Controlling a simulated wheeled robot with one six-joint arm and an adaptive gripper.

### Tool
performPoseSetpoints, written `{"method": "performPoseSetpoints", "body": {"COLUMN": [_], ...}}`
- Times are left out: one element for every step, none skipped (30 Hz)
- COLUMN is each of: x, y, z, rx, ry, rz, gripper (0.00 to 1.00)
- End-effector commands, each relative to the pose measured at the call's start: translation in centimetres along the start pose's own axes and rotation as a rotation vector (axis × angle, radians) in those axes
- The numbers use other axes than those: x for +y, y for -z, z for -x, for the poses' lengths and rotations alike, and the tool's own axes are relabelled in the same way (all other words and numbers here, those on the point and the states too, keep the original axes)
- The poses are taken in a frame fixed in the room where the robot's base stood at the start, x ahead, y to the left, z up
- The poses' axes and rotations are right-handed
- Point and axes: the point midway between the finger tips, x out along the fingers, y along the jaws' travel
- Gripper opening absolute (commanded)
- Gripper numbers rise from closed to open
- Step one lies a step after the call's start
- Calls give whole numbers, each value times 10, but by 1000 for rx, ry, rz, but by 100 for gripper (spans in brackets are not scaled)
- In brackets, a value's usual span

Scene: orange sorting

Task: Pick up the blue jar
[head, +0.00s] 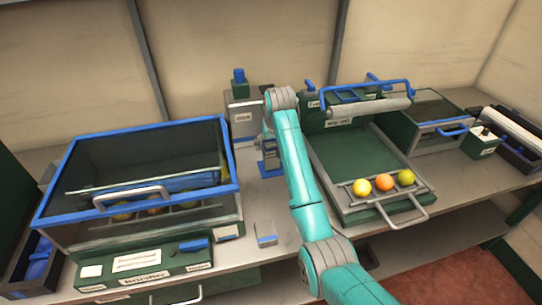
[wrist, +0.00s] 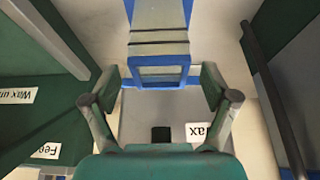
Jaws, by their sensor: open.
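In the wrist view, a blue and grey banded body (wrist: 159,45), which looks like the blue jar, reaches in from the top edge between the fingertips. My gripper (wrist: 161,88) is open, with one finger on each side of it and gaps visible. Whether either finger touches it is unclear. In the head view, a small blue and grey thing (head: 268,168) stands on the bench just left of my arm, partly hidden; it seems to be the same body. My gripper is mostly hidden behind my arm there.
A grey box (head: 241,112) with a blue top stands behind; its label shows in the wrist view. The blue-rimmed glass case (head: 140,222) is on the left. The green unit (head: 360,165) with several fruits is on the right. A small grey block (head: 265,233) lies in front.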

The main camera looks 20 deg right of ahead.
Motion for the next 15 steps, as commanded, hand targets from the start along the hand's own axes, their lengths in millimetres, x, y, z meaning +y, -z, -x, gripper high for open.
{"method": "performPoseSetpoints", "body": {"x": [0, 0, 0, 0, 0, 0, 0, 0, 0, 0, 0, 0, 0, 0, 0], "y": [0, 0, 0, 0, 0, 0, 0, 0, 0, 0, 0, 0, 0, 0, 0], "z": [-2, -3, -3, -3, -3, -3, -3, -3, -3, -3, -3, -3, -3, -3, -3], "rx": [-1, -1, 0, 0, 0, 0, 0, 0, 0, 0, 0, 0, 0, 0, 0], "ry": [0, 0, 0, 0, 0, 0, 0, 0, 0, 0, 0, 0, 0, 0, 0], "rz": [0, 0, 0, 0, 0, 0, 0, 0, 0, 0, 0, 0, 0, 0, 0], "gripper": [85, 85, 85, 85, 85, 85, 85, 85, 75, 68, 60, 50, 43, 35, 25]}}
